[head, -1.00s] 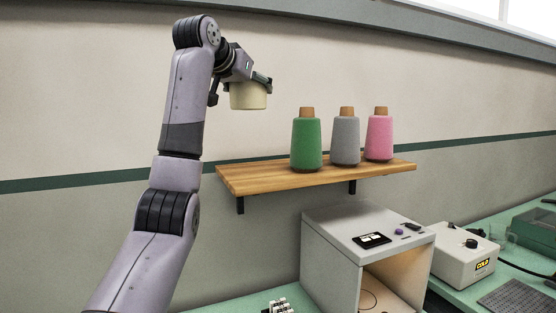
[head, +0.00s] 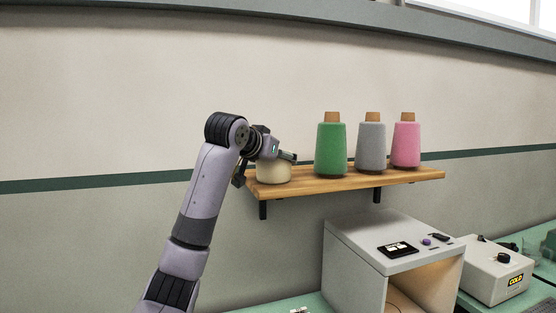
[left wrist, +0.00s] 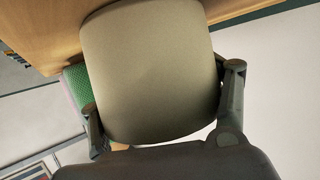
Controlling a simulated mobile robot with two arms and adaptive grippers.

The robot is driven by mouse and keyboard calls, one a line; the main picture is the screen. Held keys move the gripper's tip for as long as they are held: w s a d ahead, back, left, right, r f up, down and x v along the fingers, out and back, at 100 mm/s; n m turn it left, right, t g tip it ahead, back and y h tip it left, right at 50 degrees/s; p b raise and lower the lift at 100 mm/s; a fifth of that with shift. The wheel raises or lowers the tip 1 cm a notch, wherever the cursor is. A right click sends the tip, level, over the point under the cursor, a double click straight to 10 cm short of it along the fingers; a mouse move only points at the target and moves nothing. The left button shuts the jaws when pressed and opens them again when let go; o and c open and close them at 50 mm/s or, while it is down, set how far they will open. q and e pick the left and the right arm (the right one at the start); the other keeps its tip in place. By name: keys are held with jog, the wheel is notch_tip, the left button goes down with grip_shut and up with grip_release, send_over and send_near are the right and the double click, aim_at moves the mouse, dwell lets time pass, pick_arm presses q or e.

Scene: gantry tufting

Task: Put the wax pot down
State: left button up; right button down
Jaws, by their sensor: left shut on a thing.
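The wax pot (head: 273,173) is cream-coloured and rounded. It is upright at the left end of the wooden shelf (head: 345,183), and its base appears to be at the shelf top; whether it touches cannot be told for sure. My left gripper (head: 268,161) is shut on the pot from the left. In the left wrist view the pot (left wrist: 150,70) fills the middle, between the two fingers of the left gripper (left wrist: 165,100), with the wooden board behind it. My right gripper is not in view.
A green yarn cone (head: 331,148), a grey cone (head: 371,147) and a pink cone (head: 406,145) stand on the shelf right of the pot. Below are a grey open-fronted box (head: 395,255) and a white device (head: 497,270) with a COLD display.

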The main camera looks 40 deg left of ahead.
pick_arm(q)
jog(key=o, duration=1.2)
jog(key=shift+o, duration=0.2)
jog(key=shift+r, duration=0.1)
jog(key=shift+s, duration=0.15)
jog(key=b+v, duration=0.2)
jog(key=v, duration=0.9)
jog(key=shift+s+d+r, duration=0.15)
jog(key=shift+s, duration=0.2)
